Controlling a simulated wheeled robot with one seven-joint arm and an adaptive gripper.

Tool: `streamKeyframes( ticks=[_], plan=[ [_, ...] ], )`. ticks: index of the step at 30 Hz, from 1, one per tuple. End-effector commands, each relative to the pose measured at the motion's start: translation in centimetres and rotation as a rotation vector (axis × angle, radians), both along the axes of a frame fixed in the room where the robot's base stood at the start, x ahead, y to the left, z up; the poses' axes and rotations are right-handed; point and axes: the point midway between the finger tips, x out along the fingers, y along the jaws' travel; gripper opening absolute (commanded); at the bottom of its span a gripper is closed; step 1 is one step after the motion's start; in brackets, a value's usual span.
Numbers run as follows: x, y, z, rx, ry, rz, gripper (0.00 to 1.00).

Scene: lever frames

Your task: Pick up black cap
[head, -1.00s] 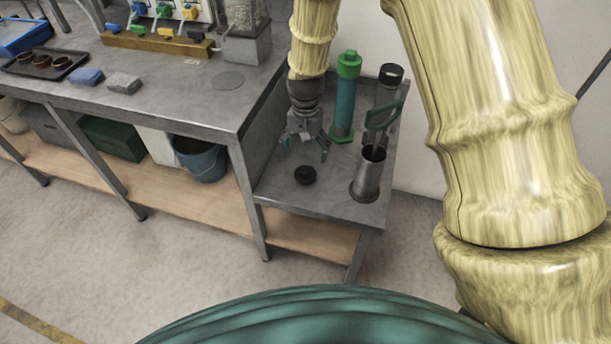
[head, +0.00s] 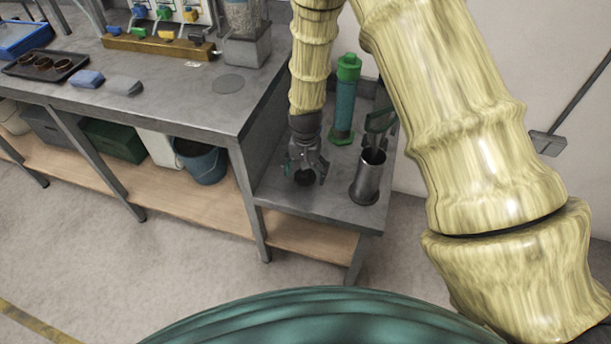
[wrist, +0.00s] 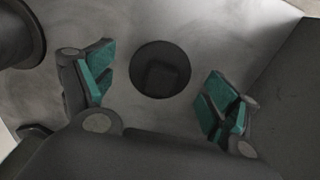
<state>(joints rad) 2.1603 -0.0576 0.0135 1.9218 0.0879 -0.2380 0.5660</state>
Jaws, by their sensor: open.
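The black cap (wrist: 160,69) is a dark round disc with a squarish darker centre, lying on the grey side table. In the wrist view it sits between and a little beyond my gripper's two teal-padded fingers, apart from both. My gripper (wrist: 156,92) is open and empty. In the head view my gripper (head: 306,176) points down right over the cap (head: 303,178), which is mostly hidden behind the fingers.
A grey metal cup (head: 367,182) stands close to the right of my gripper. A green-capped teal cylinder (head: 344,103) stands behind. The long workbench (head: 190,103) is at left. The side table's (head: 318,211) front strip is clear.

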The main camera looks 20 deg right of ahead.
Motion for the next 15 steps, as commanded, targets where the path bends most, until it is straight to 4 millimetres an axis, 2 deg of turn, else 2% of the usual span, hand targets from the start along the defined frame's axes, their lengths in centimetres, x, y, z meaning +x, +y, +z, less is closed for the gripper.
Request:
streamKeyframes(
  ticks=[8, 15],
  plan=[
    [-0.01, 0.01, -0.18, 0.000, 0.000, 0.000, 0.88],
    [-0.01, 0.00, -0.16, 0.000, 0.000, 0.000, 0.44]
  ],
)
